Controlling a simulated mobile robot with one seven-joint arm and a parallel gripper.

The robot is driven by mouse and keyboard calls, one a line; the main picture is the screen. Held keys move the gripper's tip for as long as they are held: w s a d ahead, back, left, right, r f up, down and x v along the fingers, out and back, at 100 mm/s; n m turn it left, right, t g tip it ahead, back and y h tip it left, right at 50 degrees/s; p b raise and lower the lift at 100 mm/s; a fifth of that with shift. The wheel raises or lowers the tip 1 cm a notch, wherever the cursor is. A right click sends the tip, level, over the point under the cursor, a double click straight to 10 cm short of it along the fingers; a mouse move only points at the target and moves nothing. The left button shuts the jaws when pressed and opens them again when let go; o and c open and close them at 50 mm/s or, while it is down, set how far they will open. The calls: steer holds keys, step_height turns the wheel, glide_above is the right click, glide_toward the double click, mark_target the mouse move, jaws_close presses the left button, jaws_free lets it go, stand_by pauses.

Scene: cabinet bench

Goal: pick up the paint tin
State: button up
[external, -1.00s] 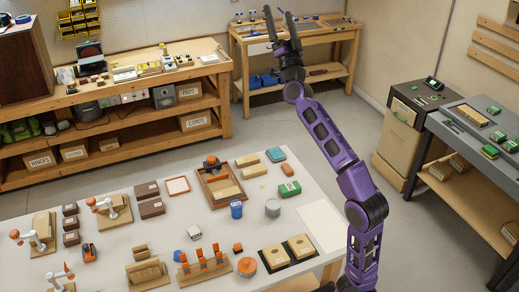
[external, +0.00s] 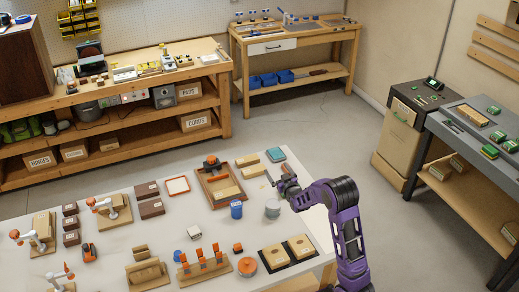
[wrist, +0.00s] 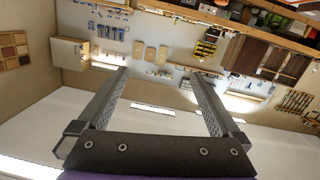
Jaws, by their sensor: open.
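A grey metal tin (external: 272,209), which looks like the paint tin, stands upright on the near white table (external: 120,190). A blue can (external: 236,210) stands to its left. My gripper (external: 277,178) is above the table's right part, just above and beyond the grey tin in the picture, apart from it. In the wrist view its two fingers (wrist: 160,78) are spread wide with nothing between them. The wrist view looks out across the room and shows no tin.
Wooden blocks (external: 248,160) and a wooden tray (external: 208,178) lie to the left of my gripper. A slotted stand with orange-handled tools (external: 204,265), an orange round container (external: 247,266) and a black-edged board (external: 268,261) lie nearer. Floor beyond the table is clear.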

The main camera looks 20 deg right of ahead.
steer(key=s+d+f+g, duration=0.1)
steer(key=s+f+g, duration=0.1)
steer(key=s+f, duration=0.7)
steer(key=g+y, duration=0.1)
steer(key=y, duration=0.1)
glide_toward(270, 203)
steer(key=x, duration=0.4)
steer(key=d+f+b+x, duration=0.1)
steer(key=x, duration=0.7)
steer(key=shift+w+d+f, duration=0.15)
steer(key=shift+f, duration=0.25)
steer(key=shift+r, duration=0.1)
steer(key=c, duration=1.4)
